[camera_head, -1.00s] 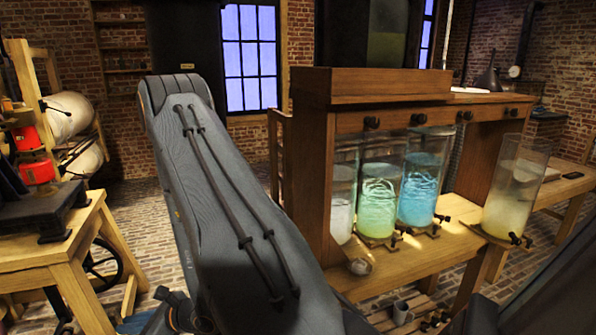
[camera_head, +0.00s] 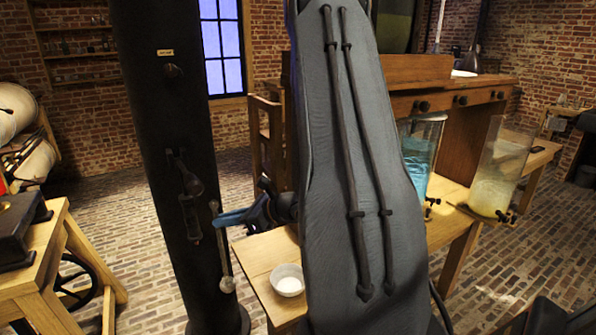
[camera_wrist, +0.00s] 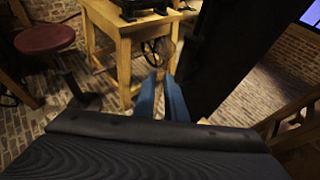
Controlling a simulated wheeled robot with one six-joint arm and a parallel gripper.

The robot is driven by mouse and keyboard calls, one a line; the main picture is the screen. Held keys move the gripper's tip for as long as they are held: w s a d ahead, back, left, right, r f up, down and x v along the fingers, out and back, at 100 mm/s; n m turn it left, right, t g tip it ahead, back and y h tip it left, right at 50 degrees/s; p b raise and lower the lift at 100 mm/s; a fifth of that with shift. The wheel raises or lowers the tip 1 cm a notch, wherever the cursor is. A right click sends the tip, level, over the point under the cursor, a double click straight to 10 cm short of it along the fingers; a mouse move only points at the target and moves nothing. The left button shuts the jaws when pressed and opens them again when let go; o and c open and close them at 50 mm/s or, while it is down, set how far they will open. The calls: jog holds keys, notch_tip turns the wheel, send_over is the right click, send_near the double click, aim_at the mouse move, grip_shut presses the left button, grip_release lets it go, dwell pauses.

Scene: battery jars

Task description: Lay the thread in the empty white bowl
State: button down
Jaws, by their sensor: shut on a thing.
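My gripper (camera_head: 218,218), with blue fingers, reaches left from behind my arm in the head view. A thin pale strand with a rounded lower end, apparently the thread (camera_head: 222,252), hangs at its fingertips in front of the black column. The fingers (camera_wrist: 165,78) also show in the wrist view, close together, with a blurred tan thing at their tips. The white bowl (camera_head: 287,280) stands on the wooden bench's left front corner, below and right of the gripper. Its inside looks pale and empty. The thread is clear of the bowl.
The black column (camera_head: 165,120) stands close behind the gripper. On the bench (camera_head: 262,255) are a blue jar (camera_head: 418,165) and a yellowish jar (camera_head: 497,170); my arm hides the other jars. A wooden stand (camera_head: 35,255) is at left.

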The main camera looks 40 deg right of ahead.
jog(key=s+d+r+p, duration=0.2)
jog(key=s+d+r, duration=1.05)
jog(key=d, duration=0.35)
notch_tip(320, 180, down, 8)
jog(key=b, duration=0.6)
jog(key=shift+w+a+r, duration=0.15)
jog(key=shift+a+r, duration=0.05)
jog(key=shift+r, duration=0.05)
notch_tip(320, 180, up, 8)
jog(key=p, duration=0.6)
jog(key=shift+p, duration=0.3)
dwell(0.5)
